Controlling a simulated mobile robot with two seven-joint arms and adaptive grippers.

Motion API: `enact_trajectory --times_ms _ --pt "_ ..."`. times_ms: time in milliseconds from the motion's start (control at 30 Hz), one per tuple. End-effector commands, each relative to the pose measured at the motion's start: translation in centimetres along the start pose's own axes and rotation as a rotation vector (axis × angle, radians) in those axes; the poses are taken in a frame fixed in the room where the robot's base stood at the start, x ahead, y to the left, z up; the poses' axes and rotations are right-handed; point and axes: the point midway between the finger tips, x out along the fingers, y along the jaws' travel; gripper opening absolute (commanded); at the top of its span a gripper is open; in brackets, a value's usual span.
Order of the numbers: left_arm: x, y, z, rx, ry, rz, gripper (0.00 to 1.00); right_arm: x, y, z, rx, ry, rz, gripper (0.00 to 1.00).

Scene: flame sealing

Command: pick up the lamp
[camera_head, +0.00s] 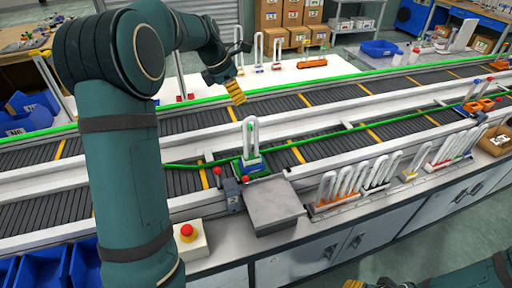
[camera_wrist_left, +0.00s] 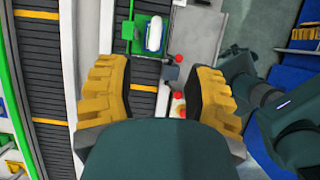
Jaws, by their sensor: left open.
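The lamp (camera_head: 250,138), a white U-shaped tube, stands upright in a small green and blue holder (camera_head: 252,163) on the near conveyor. In the left wrist view the lamp (camera_wrist_left: 156,34) shows from above, beyond and between my fingertips. My left gripper (camera_head: 234,88) is open and empty, above the conveyor and a little behind and above the lamp, not touching it. Its two yellow ribbed fingers show wide apart in the left wrist view (camera_wrist_left: 163,82). My right gripper (camera_head: 371,284) is barely in view at the bottom edge; its jaws are mostly cut off.
A grey metal box (camera_head: 273,205) sits just in front of the holder. A red button (camera_head: 187,231) stands to its left. Several white tubes stand in racks (camera_head: 340,204) along the near edge at right. A white table (camera_head: 290,76) with more lamps lies behind the conveyors.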

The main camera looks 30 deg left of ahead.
Motion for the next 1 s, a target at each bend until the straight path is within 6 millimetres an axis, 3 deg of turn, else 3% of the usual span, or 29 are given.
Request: enact_trajectory --times_ms 333,667,1000 --pt "6.6 -0.1 -0.1 0.002 0.004 -0.005 0.53 0.8 0.3 0.1 0.0 0.001 0.002 0.47" --pt "8.7 0.1 -0.1 0.003 0.003 -0.003 0.53 1.0 0.3 0.1 0.0 0.001 0.002 0.47" --pt "13.0 0.6 -0.2 0.003 0.004 -0.004 0.53 1.3 0.4 0.1 0.0 0.001 0.003 0.47"
